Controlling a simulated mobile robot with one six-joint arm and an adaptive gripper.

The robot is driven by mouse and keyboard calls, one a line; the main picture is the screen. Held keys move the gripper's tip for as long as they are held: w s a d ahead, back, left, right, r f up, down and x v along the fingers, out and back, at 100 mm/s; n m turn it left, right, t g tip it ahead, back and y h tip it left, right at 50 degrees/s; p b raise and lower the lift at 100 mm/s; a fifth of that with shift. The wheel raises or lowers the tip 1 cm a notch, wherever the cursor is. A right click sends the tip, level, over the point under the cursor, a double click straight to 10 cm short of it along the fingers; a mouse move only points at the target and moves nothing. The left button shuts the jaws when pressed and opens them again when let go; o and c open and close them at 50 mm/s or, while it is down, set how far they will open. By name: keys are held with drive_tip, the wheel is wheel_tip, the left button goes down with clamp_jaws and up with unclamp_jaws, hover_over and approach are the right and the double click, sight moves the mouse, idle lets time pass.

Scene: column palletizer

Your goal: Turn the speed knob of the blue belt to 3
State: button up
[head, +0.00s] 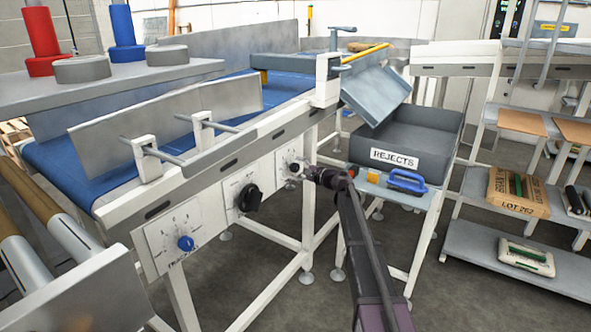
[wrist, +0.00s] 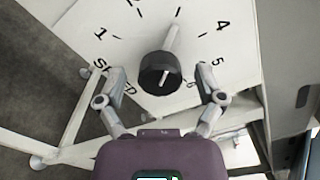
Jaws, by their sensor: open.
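The blue belt (head: 65,176) runs along the white-framed conveyor, with dial panels on its side. My gripper (head: 302,171) is at the rightmost panel (head: 287,158) in the head view and partly covers its dial. In the wrist view a dark round knob (wrist: 160,72) sits on a white dial plate (wrist: 195,95) marked 1, 4, 5 and SPEED. A pale pointer (wrist: 172,38) extends up from it, about in line with a tick between 1 and 4; that tick's numeral is out of view. My gripper (wrist: 160,80) is open, its fingers either side of the knob, apart from it.
A black knob (head: 249,197) and a blue knob (head: 186,243) are on panels to the left. A table with the grey REJECTS bin (head: 440,135) and a blue-handled tool (head: 407,182) stands close right of my gripper. White frame legs (head: 308,200) are below.

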drive_tip(key=v, duration=1.1)
drive_tip(key=shift+s+d, duration=0.1)
drive_tip(key=shift+s, duration=0.05)
drive_tip(key=s+a+f+n+g+h, duration=0.35)
drive_tip(key=s+f, duration=0.25)
drive_tip(key=s, duration=0.4)
drive_tip(key=s+a+f+n+g+h, duration=0.2)
drive_tip(key=s+a+f+n+g, duration=0.25)
drive_tip(key=s, duration=0.55)
drive_tip(key=s+d+f+n+g+h, duration=0.1)
drive_tip(key=s+d+f+n+h, duration=0.25)
drive_tip(key=s, duration=0.65)
drive_tip(key=s+d+f+n+g+h, duration=0.2)
drive_tip(key=s+d+f+h, duration=0.25)
drive_tip(key=s, duration=0.45)
wheel_tip(320, 180, up, 26)
drive_tip(key=p, duration=2.6)
drive_tip(key=shift+s+a+h, duration=0.25)
drive_tip(key=shift+s+h, duration=0.1)
drive_tip(key=shift+r, duration=0.15)
